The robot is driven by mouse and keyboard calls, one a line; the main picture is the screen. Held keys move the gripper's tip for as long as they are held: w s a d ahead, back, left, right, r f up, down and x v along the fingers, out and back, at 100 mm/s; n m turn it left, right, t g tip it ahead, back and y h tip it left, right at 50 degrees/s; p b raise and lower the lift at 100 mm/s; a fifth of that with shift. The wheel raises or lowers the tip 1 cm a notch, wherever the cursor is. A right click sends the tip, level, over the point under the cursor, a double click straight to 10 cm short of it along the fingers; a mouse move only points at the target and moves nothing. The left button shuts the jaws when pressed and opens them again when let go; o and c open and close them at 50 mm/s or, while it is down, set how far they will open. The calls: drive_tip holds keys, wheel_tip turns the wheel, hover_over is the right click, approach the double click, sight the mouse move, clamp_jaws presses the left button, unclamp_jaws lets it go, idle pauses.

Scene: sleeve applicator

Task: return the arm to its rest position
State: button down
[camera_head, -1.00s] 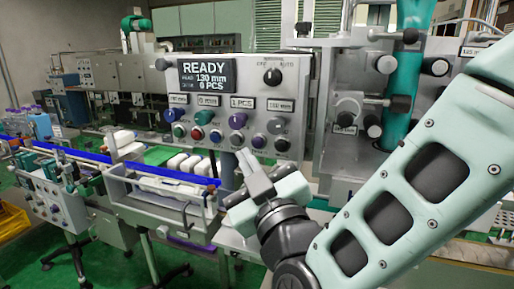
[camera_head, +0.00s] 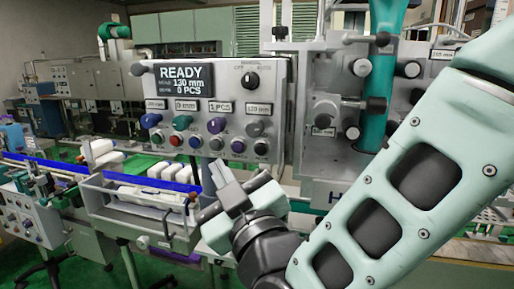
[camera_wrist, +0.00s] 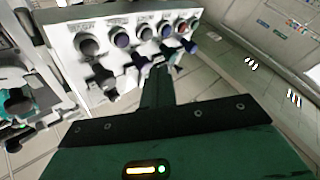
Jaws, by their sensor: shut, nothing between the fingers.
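My gripper (camera_head: 218,186) is in front of the sleeve applicator's control panel (camera_head: 273,84), just below its lower right knobs in the head view. Its fingers are together and hold nothing. My pale green arm reaches in from the right side. The panel's display (camera_head: 186,79) reads READY, 130 mm, 0 PCS. In the wrist view the fingers (camera_wrist: 158,88) point toward the panel's row of knobs (camera_wrist: 122,39), which appears tilted. I cannot tell from these views whether the fingers touch the panel.
A conveyor with blue rails (camera_head: 60,165) and white packs (camera_head: 163,172) runs to the left of my gripper. A teal vertical tube (camera_head: 381,85) and the machine body stand behind my arm. Green floor (camera_head: 70,272) shows at lower left.

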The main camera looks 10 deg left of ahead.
drive_tip(key=s+d+f+m+g+h, duration=0.1)
drive_tip(key=s+d+f+g+h, duration=0.15)
drive_tip(key=d+f+g, duration=0.3)
drive_tip(key=s+d+f+m+g+h, duration=0.1)
drive_tip(key=s+d+f+g+h, duration=0.15)
drive_tip(key=d+f+g, duration=0.35)
drive_tip(key=s+d+f+m+g+h, duration=0.2)
drive_tip(key=s+d, duration=0.3)
drive_tip(key=d, duration=0.3)
drive_tip(key=s+d+f+m+g+h, duration=0.1)
drive_tip(key=s+d+f+g+h, duration=0.1)
drive_tip(key=s+d+h, duration=0.3)
drive_tip(key=d+g, duration=0.1)
drive_tip(key=d, duration=0.2)
drive_tip(key=shift+m+h, duration=0.3)
drive_tip(key=shift+m, duration=0.1)
drive_tip(key=shift+a, duration=0.1)
